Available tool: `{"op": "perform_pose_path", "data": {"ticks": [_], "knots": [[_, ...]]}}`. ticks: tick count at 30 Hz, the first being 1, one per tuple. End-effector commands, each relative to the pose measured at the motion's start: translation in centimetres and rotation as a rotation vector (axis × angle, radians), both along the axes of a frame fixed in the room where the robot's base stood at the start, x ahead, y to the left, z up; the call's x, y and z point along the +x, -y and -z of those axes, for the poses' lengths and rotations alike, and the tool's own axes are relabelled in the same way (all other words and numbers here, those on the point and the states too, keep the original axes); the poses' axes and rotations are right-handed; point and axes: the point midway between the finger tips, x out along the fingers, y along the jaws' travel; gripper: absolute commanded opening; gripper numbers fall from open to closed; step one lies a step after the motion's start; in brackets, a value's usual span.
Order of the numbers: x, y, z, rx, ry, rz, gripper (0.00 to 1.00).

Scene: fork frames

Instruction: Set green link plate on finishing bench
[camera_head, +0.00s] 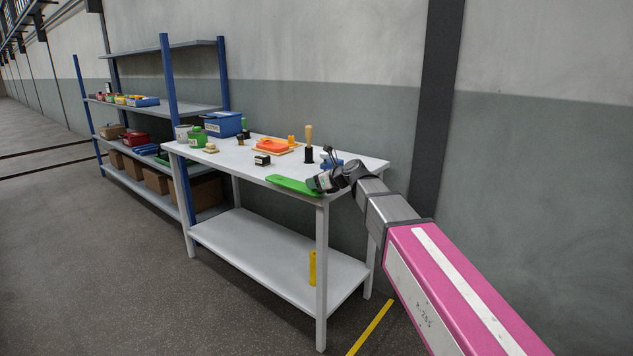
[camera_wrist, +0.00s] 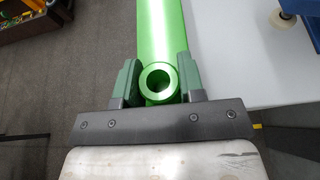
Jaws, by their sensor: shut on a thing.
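The green link plate (camera_head: 292,186) is a long, flat bar with a round holed end. My gripper (camera_head: 318,183) is shut on that end. In the wrist view the plate (camera_wrist: 156,35) runs away between the two fingers of my gripper (camera_wrist: 158,88). The white bench (camera_head: 235,168), which I take as the finishing bench, has the plate at its front edge near the right corner. In the wrist view the bench top (camera_wrist: 235,60) lies right of the plate, with floor to the left. I cannot tell whether plate and bench touch.
On the bench stand a blue bin (camera_head: 222,124), a green can (camera_head: 197,138), an orange part on a board (camera_head: 272,145), a black block (camera_head: 262,160) and a black holder with a wooden handle (camera_head: 308,152). The bench's front middle is clear. Blue-post shelving (camera_head: 165,108) stands behind left.

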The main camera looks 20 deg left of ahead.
Motion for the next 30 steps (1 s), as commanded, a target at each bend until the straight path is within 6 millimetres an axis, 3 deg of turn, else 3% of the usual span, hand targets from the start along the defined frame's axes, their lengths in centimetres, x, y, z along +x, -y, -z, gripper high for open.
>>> {"op": "perform_pose_path", "data": {"ticks": [11,30], "knots": [[0.9,0.3,0.0,0.003,0.001,0.0,0.05],[5.4,2.1,0.6,0.003,0.001,0.001,0.05]]}}
